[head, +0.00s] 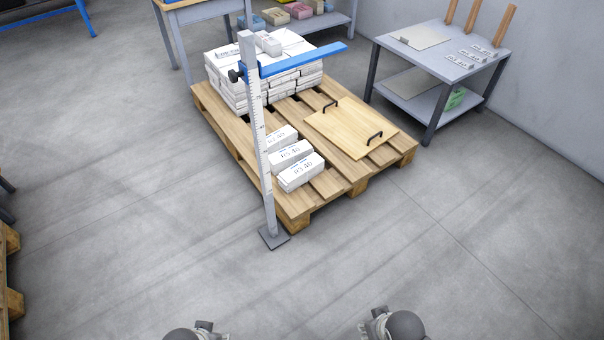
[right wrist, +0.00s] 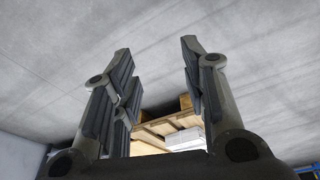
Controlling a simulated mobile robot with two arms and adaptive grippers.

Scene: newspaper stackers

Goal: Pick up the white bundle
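Three labelled white bundles lie in a row at the near left of the wooden pallet (head: 235,139): the nearest white bundle (head: 300,177), the middle one (head: 290,155) and the far one (head: 279,134), partly behind a measuring post. A block of stacked white bundles (head: 284,88) fills the pallet's far end, with loose bundles on top (head: 268,43). My right gripper (right wrist: 157,50) is open and empty, well short of the pallet. My left gripper (head: 207,328) shows only in part at the bottom edge of the head view, also far from the pallet; its fingers are unclear.
The upright measuring post (head: 262,150) with a blue arm (head: 305,60) stands at the pallet's left edge. A wooden board (head: 345,128) with two black handles lies on the pallet's right. A grey table (head: 445,60) stands behind right. The floor before the pallet is clear.

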